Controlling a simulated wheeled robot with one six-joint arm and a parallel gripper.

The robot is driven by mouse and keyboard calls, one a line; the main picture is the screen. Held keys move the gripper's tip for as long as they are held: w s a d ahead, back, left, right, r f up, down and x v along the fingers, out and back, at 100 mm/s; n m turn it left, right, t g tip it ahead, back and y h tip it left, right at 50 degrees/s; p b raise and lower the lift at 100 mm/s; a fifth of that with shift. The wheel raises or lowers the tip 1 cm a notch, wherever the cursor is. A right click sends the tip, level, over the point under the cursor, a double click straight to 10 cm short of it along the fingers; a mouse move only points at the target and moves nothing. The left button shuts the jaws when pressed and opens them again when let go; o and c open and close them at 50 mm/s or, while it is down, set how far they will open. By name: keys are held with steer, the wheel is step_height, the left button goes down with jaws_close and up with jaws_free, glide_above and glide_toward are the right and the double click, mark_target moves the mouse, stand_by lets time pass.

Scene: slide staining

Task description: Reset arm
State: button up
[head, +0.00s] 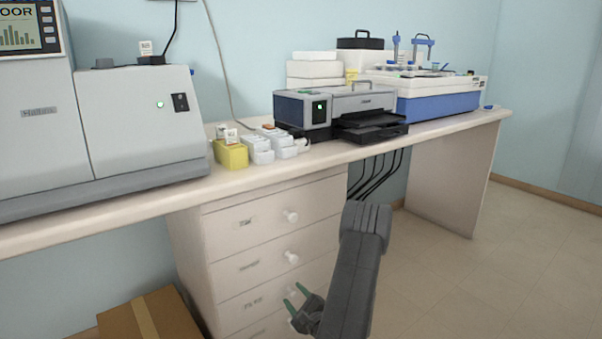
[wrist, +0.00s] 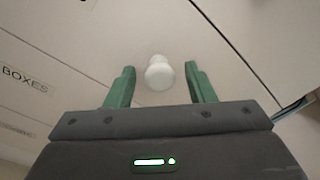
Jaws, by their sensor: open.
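My gripper (head: 295,297) is low in the head view, in front of the drawer unit (head: 322,196) under the bench. Its two green fingers are spread apart with nothing between them in the head view. In the wrist view my gripper (wrist: 160,86) is open, and a white round drawer knob (wrist: 159,73) shows beyond and between the fingertips. The fingers do not visibly touch the knob. My dark grey arm stands upright at the lower middle of the head view.
The bench (head: 440,132) carries a large grey machine (head: 140,120), a yellow box (head: 231,154), white boxes (head: 258,152), a printer-like device (head: 303,112) and a blue-and-white instrument (head: 440,100). A cardboard box (head: 170,318) sits on the floor at lower left. The floor at right is clear.

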steer(key=shift+s+d, duration=0.3)
steer(key=shift+s, duration=0.1)
steer(key=shift+a, duration=0.1)
